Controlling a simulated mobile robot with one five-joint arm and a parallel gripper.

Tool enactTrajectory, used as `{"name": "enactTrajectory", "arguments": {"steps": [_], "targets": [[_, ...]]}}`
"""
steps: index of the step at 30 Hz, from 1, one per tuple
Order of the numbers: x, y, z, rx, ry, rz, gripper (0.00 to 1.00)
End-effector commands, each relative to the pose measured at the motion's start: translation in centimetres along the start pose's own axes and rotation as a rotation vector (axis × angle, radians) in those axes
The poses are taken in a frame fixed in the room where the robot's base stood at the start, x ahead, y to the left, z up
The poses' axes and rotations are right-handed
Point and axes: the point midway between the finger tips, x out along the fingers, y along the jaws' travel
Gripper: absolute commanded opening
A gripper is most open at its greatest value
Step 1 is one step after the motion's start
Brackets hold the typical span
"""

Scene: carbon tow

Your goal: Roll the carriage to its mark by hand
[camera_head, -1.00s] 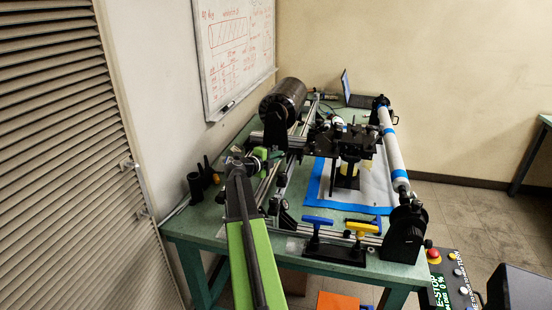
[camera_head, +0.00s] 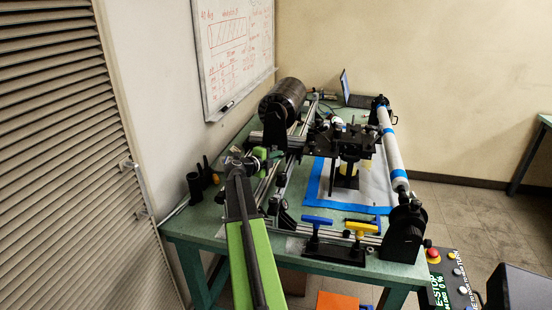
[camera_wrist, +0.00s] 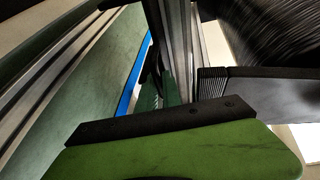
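The carriage (camera_head: 340,143) looks like the black flat-topped assembly on the long metal rails, in the middle of the bench. My green arm reaches in from the bottom, and my gripper (camera_head: 268,158) is at the rails, left of the carriage and below the dark wound drum. I cannot tell whether it touches anything. In the wrist view, dark and green finger parts (camera_wrist: 160,92) show beside a metal rail (camera_wrist: 185,50), partly hidden by my green wrist body. Their opening is unclear. I cannot pick out the mark.
The green bench (camera_head: 190,222) carries the dark drum (camera_head: 284,98), a white tube (camera_head: 391,148) with blue bands, and blue- and yellow-handled tools (camera_head: 340,238) at the front. Black cylinders (camera_head: 195,188) stand at left. A control box with a red button (camera_head: 432,255) is at lower right.

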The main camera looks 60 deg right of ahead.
Motion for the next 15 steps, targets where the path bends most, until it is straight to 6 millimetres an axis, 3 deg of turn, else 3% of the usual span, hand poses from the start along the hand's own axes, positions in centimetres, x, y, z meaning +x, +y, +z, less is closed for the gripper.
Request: {"name": "enactTrajectory", "arguments": {"steps": [1,6,15], "targets": [[0.05,-0.02,0.03,0.0,-0.001,0.0,0.12],[0.04,-0.04,0.05,0.0,-0.001,-0.001,0.3],[-0.1,-0.06,0.05,-0.001,-0.002,-0.001,0.3]]}}
